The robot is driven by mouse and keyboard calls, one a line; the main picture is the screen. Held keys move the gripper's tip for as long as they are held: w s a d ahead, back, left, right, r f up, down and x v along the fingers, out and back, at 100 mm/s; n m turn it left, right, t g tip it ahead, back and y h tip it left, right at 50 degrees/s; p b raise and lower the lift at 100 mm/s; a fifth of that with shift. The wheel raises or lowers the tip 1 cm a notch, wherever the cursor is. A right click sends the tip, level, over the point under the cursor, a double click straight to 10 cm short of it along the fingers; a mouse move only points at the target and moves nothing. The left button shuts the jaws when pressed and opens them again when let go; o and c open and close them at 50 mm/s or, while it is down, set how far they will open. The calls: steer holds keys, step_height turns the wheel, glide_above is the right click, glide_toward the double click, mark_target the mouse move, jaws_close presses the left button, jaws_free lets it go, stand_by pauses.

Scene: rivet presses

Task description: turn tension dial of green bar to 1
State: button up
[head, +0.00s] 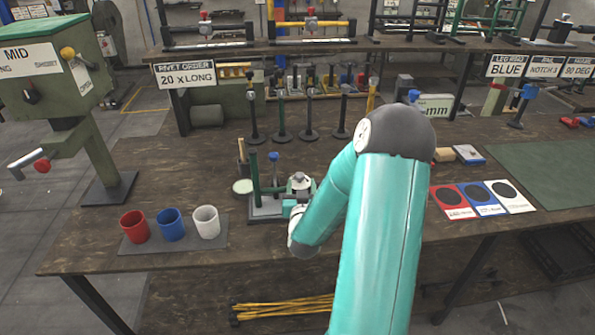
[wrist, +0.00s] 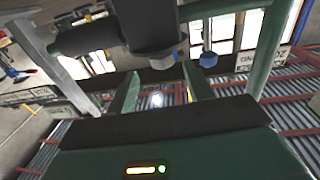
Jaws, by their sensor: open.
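A fixture with green uprights (head: 254,172) stands on a grey base (head: 266,207) near the table's middle front. A blue knob (head: 273,157) shows at its top; a blue knob also shows in the wrist view (wrist: 208,60). I see nothing clearly held. My forearm and wrist partly hide the fixture in the head view. I cannot make out the dial or its numbers.
Red (head: 134,226), blue (head: 171,224) and white (head: 206,222) cups stand on a grey mat at the front left. A green press (head: 60,75) is at the left. Upright dark posts (head: 309,115) stand behind the fixture. Coloured cards (head: 482,199) and a green mat (head: 550,170) lie right.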

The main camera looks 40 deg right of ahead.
mark_target(299, 172)
steer(key=x, duration=0.7)
steer(key=shift+w, duration=0.25)
steer(key=c, duration=1)
